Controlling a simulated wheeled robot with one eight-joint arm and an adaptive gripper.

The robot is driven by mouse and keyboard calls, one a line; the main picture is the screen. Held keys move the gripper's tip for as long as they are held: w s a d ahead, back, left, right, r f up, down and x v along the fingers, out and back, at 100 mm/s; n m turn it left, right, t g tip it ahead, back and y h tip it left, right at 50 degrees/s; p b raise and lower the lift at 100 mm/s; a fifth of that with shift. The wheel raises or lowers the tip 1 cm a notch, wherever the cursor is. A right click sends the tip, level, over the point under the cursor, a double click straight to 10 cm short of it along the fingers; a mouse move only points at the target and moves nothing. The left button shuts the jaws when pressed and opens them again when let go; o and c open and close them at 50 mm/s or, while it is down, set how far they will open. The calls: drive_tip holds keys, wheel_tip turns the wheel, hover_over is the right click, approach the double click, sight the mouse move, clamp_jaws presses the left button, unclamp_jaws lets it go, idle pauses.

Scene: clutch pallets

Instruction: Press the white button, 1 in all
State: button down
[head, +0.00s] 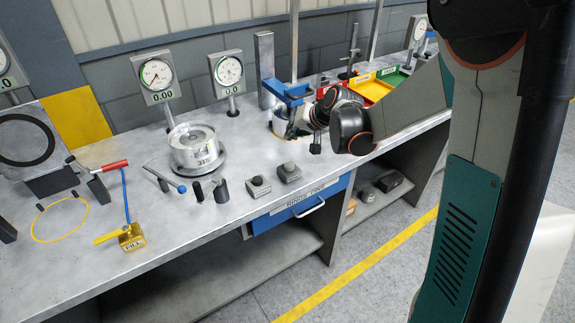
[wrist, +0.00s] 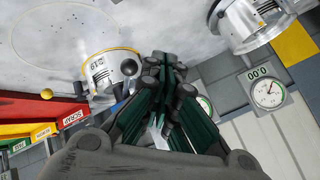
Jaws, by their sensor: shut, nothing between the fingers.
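Two small grey button boxes sit near the front edge of the bench in the head view. The left button box (head: 258,188) has a pale round cap; the right button box (head: 289,174) has a greyer one. I cannot tell for certain which cap is the white button. My gripper (head: 315,147) is behind and to the right of both boxes, over the bench beside the blue press, apart from them. In the wrist view my gripper (wrist: 164,60) has its fingers together with nothing between them. I cannot make out either button box in the wrist view.
A metal cylinder (head: 196,148) on a round base stands left of the boxes, with a blue-tipped lever (head: 165,176) beside it. The blue press (head: 286,90) is close to my gripper. Red and green trays (head: 368,90) lie farther right. Bare bench lies in front of the boxes.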

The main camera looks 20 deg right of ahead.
sight(292, 164)
drive_tip(key=shift+f, duration=0.1)
wheel_tip(292, 164, down, 9)
drive_tip(key=b, duration=0.6)
idle(1.6)
drive_tip(key=shift+f+b, duration=0.25)
drive_tip(key=shift+b, duration=0.3)
drive_tip(key=shift+f+b, duration=0.45)
drive_tip(key=shift+f, duration=0.1)
idle(0.5)
idle(0.4)
drive_tip(key=shift+r+p, duration=0.65)
drive_tip(key=shift+r, duration=0.35)
drive_tip(key=shift+r, duration=0.15)
drive_tip(key=shift+r+p, duration=1.7)
drive_tip(key=shift+r, duration=0.65)
